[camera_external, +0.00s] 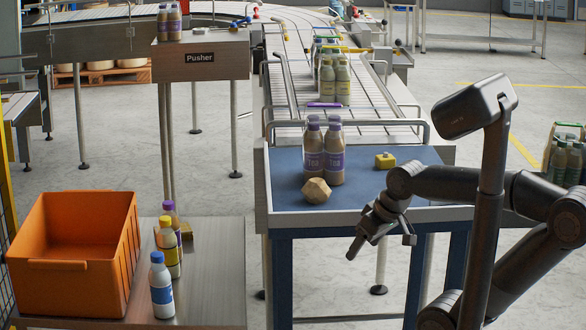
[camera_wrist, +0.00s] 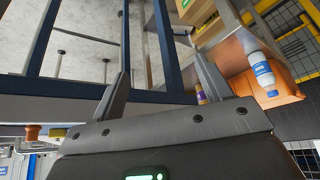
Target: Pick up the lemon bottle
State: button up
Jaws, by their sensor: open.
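A bottle with a yellow cap and yellow label (camera_external: 167,252), which looks like the lemon bottle, stands upright on the low metal table at lower left. Its label text is too small to read. It stands between a blue-capped white bottle (camera_external: 161,290) in front and a purple-capped bottle (camera_external: 170,212) behind, which it partly hides. My gripper (camera_external: 383,243) is open and empty in front of the blue table, well to the right of these bottles. Its spread fingers (camera_wrist: 162,82) show in the wrist view, with the blue-labelled bottle (camera_wrist: 263,75) beyond to the right.
An orange crate (camera_external: 75,265) stands left of the bottles. The blue table (camera_external: 270,185) holds two purple-labelled tea bottles (camera_external: 334,160), a tan faceted block (camera_external: 316,190) and a small yellow block (camera_external: 385,160). The low table's right part (camera_external: 215,285) is clear.

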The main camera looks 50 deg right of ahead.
jog(key=shift+o, duration=0.4)
jog(key=shift+w, duration=0.1)
jog(key=w+a+r+n, duration=0.15)
jog(key=w+r, duration=0.25)
jog(key=w, duration=0.4)
jog(key=n+y, duration=0.2)
jog(key=n, duration=0.1)
send_near(173, 231)
jog(key=x, duration=0.2)
jog(key=shift+t, duration=0.3)
jog(key=shift+x, duration=5.35)
jog(key=shift+s+f, duration=0.1)
jog(key=shift+s, duration=0.05)
jog(key=shift+c, duration=0.2)
